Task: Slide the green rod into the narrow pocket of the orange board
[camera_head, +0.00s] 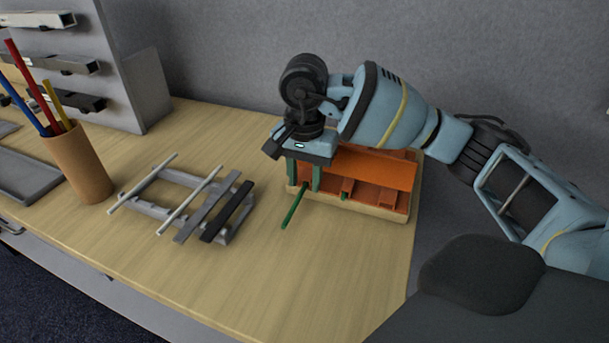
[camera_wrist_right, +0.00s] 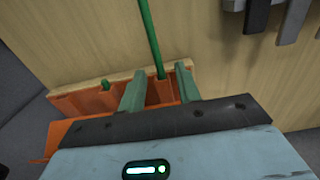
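The orange board (camera_head: 375,168), with a pale wooden front edge, lies near the table's right end. The long thin green rod (camera_head: 293,207) sticks out of the board's left part toward the front. In the right wrist view the rod (camera_wrist_right: 150,38) runs into a slot between two orange walls. How deep it sits is hidden. My right gripper (camera_head: 303,175) is over the board's left end. Its two fingers (camera_wrist_right: 160,88) stand apart on either side of the rod, with visible gaps. My left gripper is out of view.
A short green stub (camera_wrist_right: 105,85) sits in another slot of the board. A grey rack (camera_head: 155,208) with several bars stands to the left. A brown cup (camera_head: 80,165) of coloured sticks is farther left. Bare table lies in front of the board.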

